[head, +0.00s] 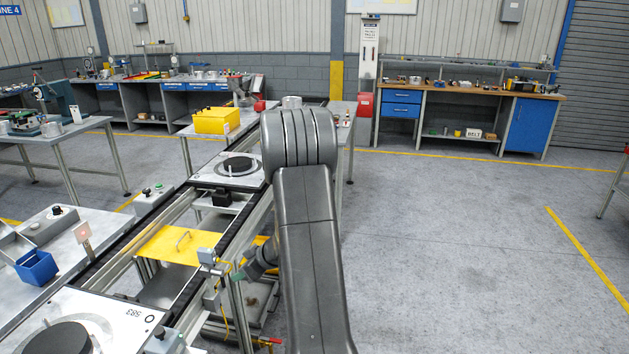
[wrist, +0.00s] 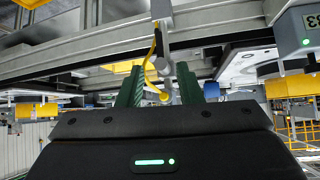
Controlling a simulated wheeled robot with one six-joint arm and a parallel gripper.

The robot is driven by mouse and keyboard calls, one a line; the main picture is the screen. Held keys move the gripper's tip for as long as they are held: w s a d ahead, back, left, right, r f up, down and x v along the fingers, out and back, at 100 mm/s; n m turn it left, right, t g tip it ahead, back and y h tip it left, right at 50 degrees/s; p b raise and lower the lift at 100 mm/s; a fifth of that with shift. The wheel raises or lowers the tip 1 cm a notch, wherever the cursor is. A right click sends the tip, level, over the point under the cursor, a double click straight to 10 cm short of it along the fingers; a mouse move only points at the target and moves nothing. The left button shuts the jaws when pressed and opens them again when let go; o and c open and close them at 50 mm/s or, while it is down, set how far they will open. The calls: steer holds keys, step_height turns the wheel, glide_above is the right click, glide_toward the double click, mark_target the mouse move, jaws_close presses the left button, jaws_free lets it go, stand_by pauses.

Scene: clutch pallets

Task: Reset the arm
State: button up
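My arm (head: 305,220) fills the middle of the head view, raised and bent at a large grey joint. My gripper (wrist: 160,90) shows in the wrist view with its green fingers apart and background visible between them. I see nothing held between them. In the head view the gripper (head: 240,274) is small and partly hidden by my arm, low beside the conveyor's right rail. A sensor bracket (head: 207,257) with a yellow cable is close to it; the wrist view shows the yellow cable (wrist: 150,72) beyond the fingers. I cannot tell whether they touch.
The conveyor (head: 150,262) runs along the left, with a pallet (head: 228,180) holding a black disc and a nearer pallet (head: 110,318). A yellow plate (head: 178,246) lies between the rails. A blue bin (head: 36,266) stands left. Open floor (head: 450,240) lies right, before a workbench (head: 460,95).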

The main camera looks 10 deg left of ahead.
mark_target(222, 282)
steer(key=x, duration=1.2)
steer(key=shift+r, duration=0.1)
steer(key=shift+d+r, duration=0.1)
steer(key=v, duration=1.4)
steer(key=x, duration=1.4)
steer(key=shift+p, duration=0.3)
steer(key=shift+w+f+b, duration=0.1)
steer(key=shift+f+b, duration=0.25)
steer(key=shift+b, duration=0.15)
steer(key=shift+r+n+t+b, duration=0.1)
steer(key=shift+n+t+b, duration=0.2)
steer(key=shift+t+b, duration=0.4)
steer(key=b, duration=0.3)
steer(key=shift+w+n+t, duration=0.3)
steer(key=shift+w+t, duration=0.05)
steer(key=shift+t, duration=0.05)
